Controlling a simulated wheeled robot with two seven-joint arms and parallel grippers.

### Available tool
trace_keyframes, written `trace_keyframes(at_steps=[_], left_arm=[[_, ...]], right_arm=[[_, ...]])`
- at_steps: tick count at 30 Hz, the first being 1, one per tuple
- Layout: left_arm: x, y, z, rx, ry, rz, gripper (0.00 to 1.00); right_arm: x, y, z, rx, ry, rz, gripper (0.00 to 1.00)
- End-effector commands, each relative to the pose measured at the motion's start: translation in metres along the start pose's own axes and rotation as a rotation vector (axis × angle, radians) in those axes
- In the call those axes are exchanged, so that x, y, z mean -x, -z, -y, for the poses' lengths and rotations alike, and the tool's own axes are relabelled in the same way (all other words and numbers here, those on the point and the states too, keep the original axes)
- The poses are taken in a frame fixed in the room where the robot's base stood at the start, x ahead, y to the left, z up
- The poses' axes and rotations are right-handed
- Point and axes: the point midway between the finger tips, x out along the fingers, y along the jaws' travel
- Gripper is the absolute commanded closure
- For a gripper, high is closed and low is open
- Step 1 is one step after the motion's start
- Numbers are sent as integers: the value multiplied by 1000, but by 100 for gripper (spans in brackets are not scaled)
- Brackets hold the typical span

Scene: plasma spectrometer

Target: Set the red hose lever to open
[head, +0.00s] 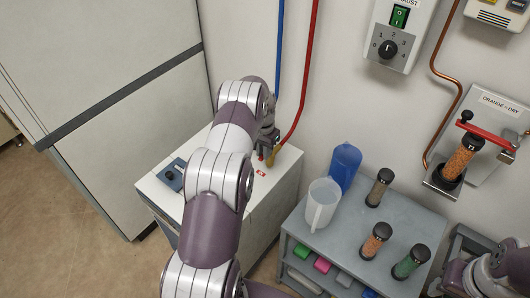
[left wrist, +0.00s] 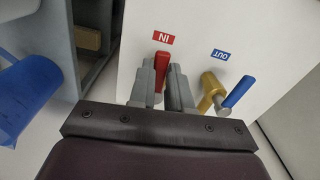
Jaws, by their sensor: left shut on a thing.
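The red hose lever (left wrist: 162,66) shows in the left wrist view just below the red IN label (left wrist: 164,38). My left gripper (left wrist: 166,84) is shut on it, with the lever's red end showing between the grey fingers. The fingers hide most of the lever and its valve. In the head view my left gripper (head: 270,139) is at the top of the white cabinet (head: 262,207), where the red hose (head: 306,90) comes down. My right gripper (head: 455,272) is partly in view at the lower right, and its fingers are unclear.
A blue lever (left wrist: 238,92) on a brass valve (left wrist: 211,88) sits close to the right of my fingers, by the OUT label (left wrist: 220,55). A grey cart (head: 330,236) with a jug (head: 321,205) and several capped cylinders stands right of the cabinet.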

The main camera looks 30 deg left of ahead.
Motion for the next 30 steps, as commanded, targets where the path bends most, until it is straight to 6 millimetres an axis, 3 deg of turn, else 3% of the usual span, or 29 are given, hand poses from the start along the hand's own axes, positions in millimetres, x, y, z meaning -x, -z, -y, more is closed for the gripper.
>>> trace_keyframes(at_steps=[9,24,25,26,27,30], left_arm=[[-2,-2,3,-94,-4,9,100],[-2,-2,4,-109,-3,9,100],[-2,-2,4,-109,-3,9,72],[-2,-2,4,-108,-3,9,62],[-2,-2,4,-108,-3,8,56],[-1,-1,4,-107,-2,6,56]], right_arm=[[-3,0,0,0,0,0,57],[-3,0,0,0,0,0,57],[-3,0,0,0,0,0,57],[-3,0,0,0,0,0,57],[-3,0,0,0,0,0,57],[-3,0,0,0,0,0,57]])
